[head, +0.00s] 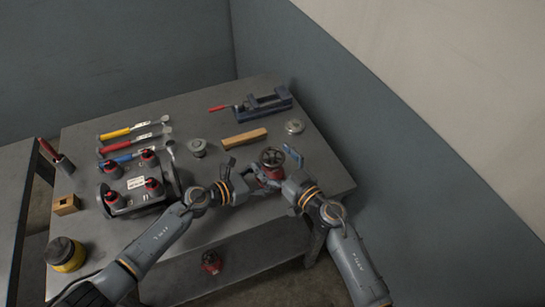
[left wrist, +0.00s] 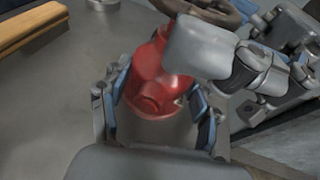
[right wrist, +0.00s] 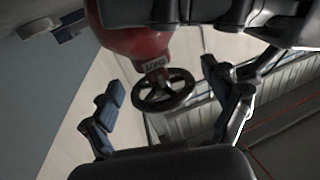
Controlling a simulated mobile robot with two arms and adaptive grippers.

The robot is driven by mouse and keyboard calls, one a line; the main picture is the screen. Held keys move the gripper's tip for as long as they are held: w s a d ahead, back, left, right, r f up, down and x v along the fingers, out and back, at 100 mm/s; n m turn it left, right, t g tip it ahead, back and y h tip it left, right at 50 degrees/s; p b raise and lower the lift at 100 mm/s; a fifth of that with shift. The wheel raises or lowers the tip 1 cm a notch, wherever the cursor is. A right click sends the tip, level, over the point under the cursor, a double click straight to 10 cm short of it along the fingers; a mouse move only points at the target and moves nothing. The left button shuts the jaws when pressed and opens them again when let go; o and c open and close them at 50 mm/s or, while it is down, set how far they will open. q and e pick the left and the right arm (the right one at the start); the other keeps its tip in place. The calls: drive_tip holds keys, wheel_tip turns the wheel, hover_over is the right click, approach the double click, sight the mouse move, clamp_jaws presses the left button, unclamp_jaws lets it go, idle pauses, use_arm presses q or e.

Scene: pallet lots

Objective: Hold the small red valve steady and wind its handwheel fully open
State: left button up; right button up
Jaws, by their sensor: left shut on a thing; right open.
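The small red valve (head: 272,172) stands near the table's right front part, its dark handwheel (head: 272,157) on top in the head view. My left gripper (left wrist: 160,100) is shut around the red valve body (left wrist: 158,75), one finger on each side in the left wrist view. My right gripper (right wrist: 168,112) is open. In the right wrist view the spoked handwheel (right wrist: 163,90) lies between its spread fingers, with a gap on both sides. A small printed label shows beside the wheel. Part of the valve is hidden by my grippers.
On the table (head: 205,235) lie a wooden block (head: 244,138), a blue vise (head: 264,103), round metal parts (head: 295,126), several hammers (head: 130,131) and a caddy (head: 140,200) of red-topped bottles. Another red item (head: 211,262) sits on the lower shelf. A wall (head: 345,120) stands close at the right.

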drive_tip(key=shift+c, duration=0.4)
drive_tip(key=c, duration=1.1)
drive_tip(key=shift+y, duration=0.3)
drive_tip(key=n+g+y, duration=0.2)
drive_tip(key=n+g, duration=0.1)
drive_tip(key=g, duration=0.1)
drive_tip(key=n+g+y, duration=0.3)
drive_tip(key=g, duration=0.1)
drive_tip(key=shift+w, duration=0.1)
drive_tip(key=n+g, duration=0.2)
drive_tip(key=n+g+y, duration=0.1)
drive_tip(key=n+g, duration=0.1)
drive_tip(key=g, duration=0.1)
drive_tip(key=shift+f+y, duration=0.1)
drive_tip(key=shift+y, duration=0.2)
drive_tip(key=shift+a+f+n+g, duration=0.1)
drive_tip(key=shift+n+g, duration=0.6)
drive_tip(key=shift+g, duration=0.6)
drive_tip(key=shift+o, duration=0.2)
drive_tip(key=shift+f+n+g, duration=0.1)
drive_tip(key=shift+n+g, duration=0.2)
drive_tip(key=shift+g, duration=0.2)
drive_tip(key=shift+n+g, duration=0.3)
drive_tip(key=shift+g, duration=0.3)
